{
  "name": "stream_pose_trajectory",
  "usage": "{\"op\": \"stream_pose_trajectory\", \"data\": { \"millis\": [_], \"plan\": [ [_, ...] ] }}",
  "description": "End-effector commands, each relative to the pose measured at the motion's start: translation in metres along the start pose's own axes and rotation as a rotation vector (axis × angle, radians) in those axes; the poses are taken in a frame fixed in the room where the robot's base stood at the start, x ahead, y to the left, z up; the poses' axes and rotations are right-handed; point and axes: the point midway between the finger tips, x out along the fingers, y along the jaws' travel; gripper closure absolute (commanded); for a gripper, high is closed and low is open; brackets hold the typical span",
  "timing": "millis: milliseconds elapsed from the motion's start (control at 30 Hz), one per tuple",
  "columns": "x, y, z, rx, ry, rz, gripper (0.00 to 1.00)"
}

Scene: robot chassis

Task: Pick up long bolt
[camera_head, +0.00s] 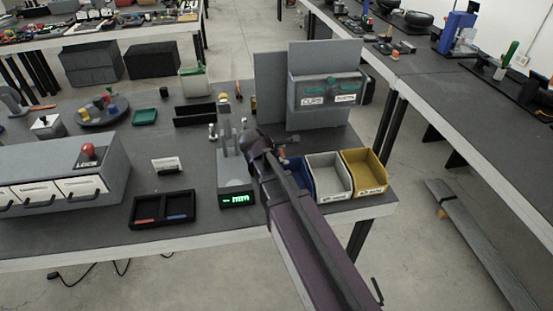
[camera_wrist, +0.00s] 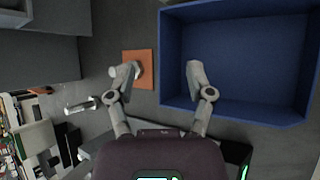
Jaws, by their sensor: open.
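My gripper (camera_wrist: 162,72) is open, with nothing between its two fingertips in the wrist view. The left fingertip overlaps a flat orange square (camera_wrist: 144,60) on the dark table. A small pale metallic piece (camera_wrist: 113,72) shows at the left side of that fingertip; its shape is partly hidden. A slim silver bolt-like piece (camera_wrist: 80,107) lies apart, farther left. I cannot tell for certain which piece is the long bolt. In the head view my arm hides most of the gripper and the area below it.
A blue bin (camera_wrist: 240,112) is close by the right finger; it also shows in the head view (camera_head: 299,180). Grey (camera_head: 338,195) and yellow (camera_head: 375,192) bins stand beside it. A grey device with a green display (camera_head: 237,199) and an upright grey panel (camera_head: 270,85) are near.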

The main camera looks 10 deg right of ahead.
Motion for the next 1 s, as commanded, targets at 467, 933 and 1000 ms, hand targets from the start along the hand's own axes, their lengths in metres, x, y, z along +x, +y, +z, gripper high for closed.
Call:
{"op": "stream_pose_trajectory", "data": {
  "millis": [467, 933, 1000],
  "plan": [
    [-0.006, 0.076, -0.051, -0.749, -0.289, 0.263, 0.32],
    [-0.011, 0.083, -0.054, -0.823, -0.326, 0.281, 0.32],
    [-0.011, 0.083, -0.055, -0.823, -0.326, 0.281, 0.32]
  ]
}}
